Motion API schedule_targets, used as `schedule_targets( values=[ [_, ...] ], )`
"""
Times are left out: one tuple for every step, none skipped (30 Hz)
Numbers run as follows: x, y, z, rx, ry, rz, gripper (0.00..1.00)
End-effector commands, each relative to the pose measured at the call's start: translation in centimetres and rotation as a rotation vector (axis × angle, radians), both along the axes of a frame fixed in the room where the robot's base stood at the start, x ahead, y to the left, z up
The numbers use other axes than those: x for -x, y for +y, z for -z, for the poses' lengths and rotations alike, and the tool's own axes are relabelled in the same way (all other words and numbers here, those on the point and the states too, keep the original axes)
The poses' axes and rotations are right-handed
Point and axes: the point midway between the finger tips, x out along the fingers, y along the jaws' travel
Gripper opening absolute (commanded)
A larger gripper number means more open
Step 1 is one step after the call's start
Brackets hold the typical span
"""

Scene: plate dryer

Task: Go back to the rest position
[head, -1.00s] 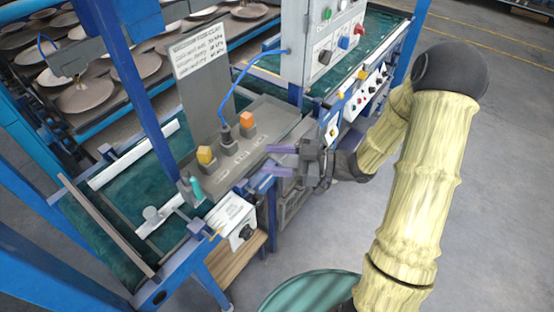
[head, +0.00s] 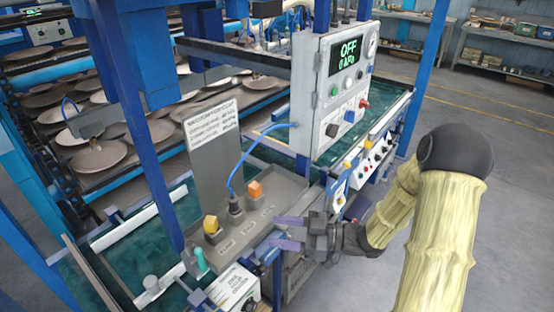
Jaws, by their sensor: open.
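My gripper (head: 283,233) is open and empty, with two purple fingers pointing left. It is at the front edge of the grey control panel (head: 268,205), at the middle of the head view. My arm reaches in from the right in a pale yellow cover. The panel carries an orange knob (head: 254,190), a yellow knob (head: 211,224) and a black plug with a blue cable. I cannot tell whether the fingers touch the panel.
A control box (head: 340,85) with a green display reading "OFF" stands behind the panel. A row of knobs (head: 369,160) lies right of my gripper. Blue posts (head: 135,120) rise at left, with plates (head: 98,155) on racks behind. Open grey floor lies at right.

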Motion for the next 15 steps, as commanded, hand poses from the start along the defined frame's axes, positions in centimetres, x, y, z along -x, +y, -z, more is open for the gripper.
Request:
schedule_targets(
  values=[
    [0.0,0.0,0.0,0.002,0.0,0.001,0.51],
    [-0.1,0.0,0.0,0.006,0.0,0.005,0.51],
    [-0.3,0.0,0.1,0.018,0.0,0.014,0.51],
    [-0.5,0.1,0.1,0.031,0.0,0.025,0.51],
    [-0.7,0.1,0.3,0.05,0.0,0.04,0.51],
    [-1.2,0.1,0.5,0.082,0.002,0.067,0.51],
    [-1.6,0.1,0.6,0.112,0.004,0.093,0.51],
    [-2.1,0.1,0.8,0.147,0.006,0.122,0.51],
    [-2.8,-0.1,1.1,0.2,0.013,0.169,0.51],
    [-3.4,-0.3,1.4,0.242,0.019,0.207,0.51],
    [-4.0,-0.6,1.6,0.287,0.026,0.249,0.51],
    [-4.7,-1.2,1.9,0.346,0.041,0.307,0.51],
    [-5.2,-1.6,2.1,0.389,0.052,0.349,0.51],
    [-5.6,-2.1,2.2,0.432,0.065,0.393,0.51],
    [-6.1,-2.9,2.4,0.486,0.084,0.45,0.51]
  ],
)
